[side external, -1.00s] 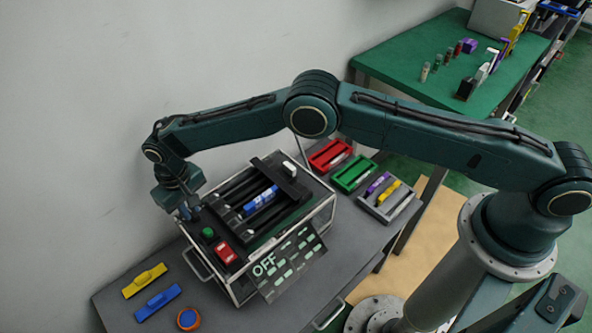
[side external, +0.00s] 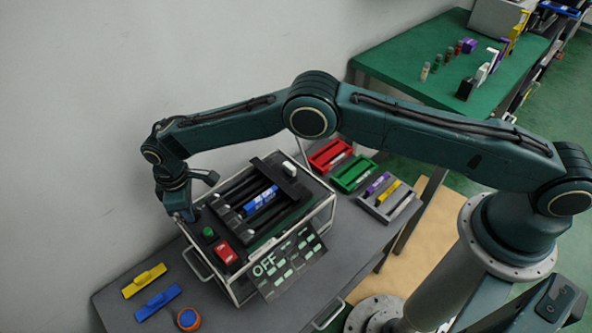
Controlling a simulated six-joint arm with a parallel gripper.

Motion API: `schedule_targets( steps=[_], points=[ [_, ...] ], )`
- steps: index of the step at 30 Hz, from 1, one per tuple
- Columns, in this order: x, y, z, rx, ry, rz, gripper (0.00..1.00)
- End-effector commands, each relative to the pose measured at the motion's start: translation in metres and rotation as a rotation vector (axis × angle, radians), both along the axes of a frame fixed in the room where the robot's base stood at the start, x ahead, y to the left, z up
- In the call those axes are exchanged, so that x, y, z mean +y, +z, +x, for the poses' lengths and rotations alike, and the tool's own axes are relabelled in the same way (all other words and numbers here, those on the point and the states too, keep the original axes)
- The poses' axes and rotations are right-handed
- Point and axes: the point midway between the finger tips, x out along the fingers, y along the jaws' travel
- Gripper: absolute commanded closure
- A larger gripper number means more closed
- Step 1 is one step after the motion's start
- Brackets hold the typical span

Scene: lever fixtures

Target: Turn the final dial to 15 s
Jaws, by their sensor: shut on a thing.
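The machine (side external: 290,228) is a boxy frame on the grey table, with black rails on top and a blue labelled piece (side external: 262,199) lying among them. My gripper (side external: 188,216) points down at the machine's back left corner, beyond a green button (side external: 208,232) and a red switch (side external: 227,252). It is shut on the dial there, which the gripper hides from this side. The dial's mark and scale cannot be seen. A tilted panel (side external: 288,266) on the machine's front reads OFF beside several pale label marks.
A yellow bar (side external: 145,281), a blue bar (side external: 158,302) and an orange piece with a blue top (side external: 187,319) lie at the table's front left. Red (side external: 330,155), green (side external: 354,172) and grey (side external: 388,200) trays stand right of the machine. The wall is close behind my gripper.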

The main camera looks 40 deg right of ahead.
Motion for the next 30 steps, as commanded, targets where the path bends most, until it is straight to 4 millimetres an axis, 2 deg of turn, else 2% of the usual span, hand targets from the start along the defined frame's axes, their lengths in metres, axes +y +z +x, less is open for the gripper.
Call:
schedule_targets(
  steps=[17,18,21,30],
  points=[
    [0.0004,0.0013,0.0003,-0.002,0.049,0.001,1.0],
    [0.0004,0.0013,0.0003,-0.002,0.05,0.001,0.82],
    [0.0003,0.001,0.0002,-0.002,0.049,0.001,0.64],
    [0.0002,0.0007,0.0,-0.001,0.047,0.001,0.64]
  ],
)
